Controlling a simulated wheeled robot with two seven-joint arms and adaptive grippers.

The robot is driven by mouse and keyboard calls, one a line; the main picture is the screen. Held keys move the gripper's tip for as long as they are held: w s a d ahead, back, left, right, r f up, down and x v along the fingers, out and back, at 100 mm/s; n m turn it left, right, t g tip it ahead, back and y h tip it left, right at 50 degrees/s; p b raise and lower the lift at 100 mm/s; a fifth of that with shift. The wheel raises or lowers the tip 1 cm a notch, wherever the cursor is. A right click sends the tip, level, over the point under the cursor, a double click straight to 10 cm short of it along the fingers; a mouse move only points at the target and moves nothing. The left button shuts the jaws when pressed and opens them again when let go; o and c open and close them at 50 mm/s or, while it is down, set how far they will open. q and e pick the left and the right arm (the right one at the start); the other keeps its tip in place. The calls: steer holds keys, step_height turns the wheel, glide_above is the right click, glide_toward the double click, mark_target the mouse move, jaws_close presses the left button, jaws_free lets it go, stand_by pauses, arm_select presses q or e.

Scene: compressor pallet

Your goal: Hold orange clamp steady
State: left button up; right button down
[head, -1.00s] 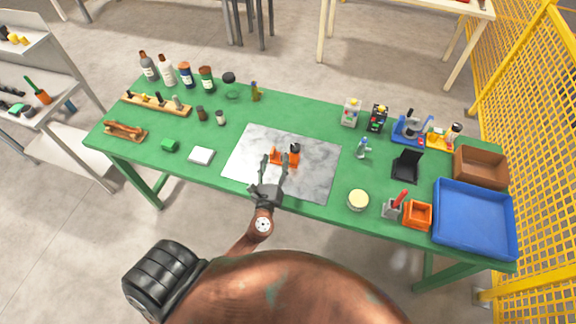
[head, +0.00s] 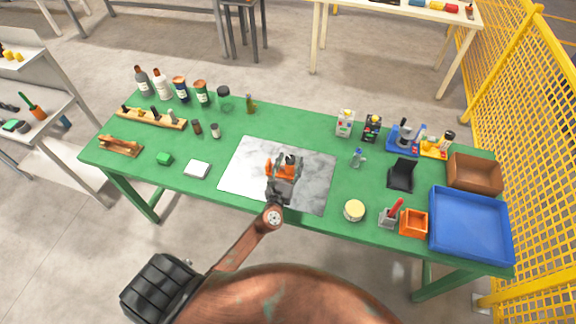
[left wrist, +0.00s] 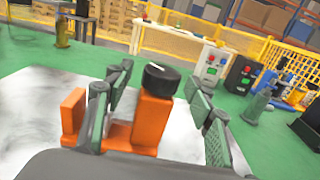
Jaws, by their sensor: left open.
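The orange clamp (head: 282,173) stands on the grey-white marbled plate (head: 239,180) near the middle of the green table. It has a black round knob on top of its taller block. In the left wrist view the clamp (left wrist: 151,122) shows a tall orange block under the knob and a lower one to the left. My left gripper (head: 285,166) is open, with its fingers at the clamp. In the left wrist view the left gripper (left wrist: 158,92) has the tall block and knob between its fingers, with gaps visible. Contact cannot be told. My right gripper is not in view.
A blue tray (head: 470,258), a brown box (head: 474,172) and an orange bin (head: 413,222) stand at the right. A round tin (head: 354,210) sits right of the plate. Bottles (head: 181,90) line the back left. The plate around the clamp is clear.

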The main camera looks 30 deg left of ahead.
arm_select(q)
steer(key=shift+c, duration=0.7)
jaws_close()
stand_by(1.0)
